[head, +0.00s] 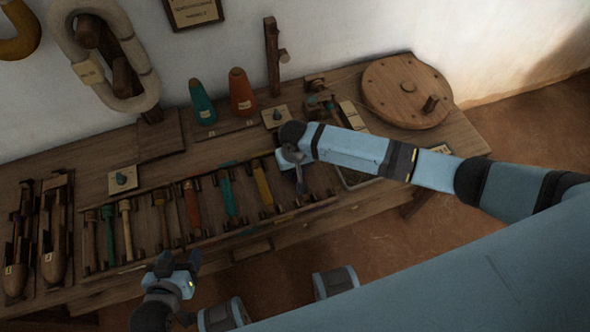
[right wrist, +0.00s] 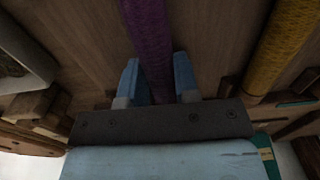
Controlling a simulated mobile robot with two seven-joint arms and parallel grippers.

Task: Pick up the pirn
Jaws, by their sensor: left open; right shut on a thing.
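A purple pirn (right wrist: 148,40) runs between the two fingers of my right gripper (right wrist: 157,80) in the right wrist view. The gripper is shut on it. In the head view my right gripper (head: 300,178) is over the right part of the pirn rack (head: 215,238), and the arm hides most of the held pirn. I cannot tell whether it is clear of the rack. A yellow pirn (head: 262,182) lies beside it and also shows in the right wrist view (right wrist: 288,45). My left gripper (head: 178,268) is open and empty, at the bench's front edge.
Several other coloured pirns (head: 192,204) lie in the rack. Shuttles (head: 54,255) are at the far left. A teal cone (head: 202,103) and an orange cone (head: 241,93) stand behind. A round wooden disc (head: 390,90) is at the back right. A tray (head: 352,182) is right of the rack.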

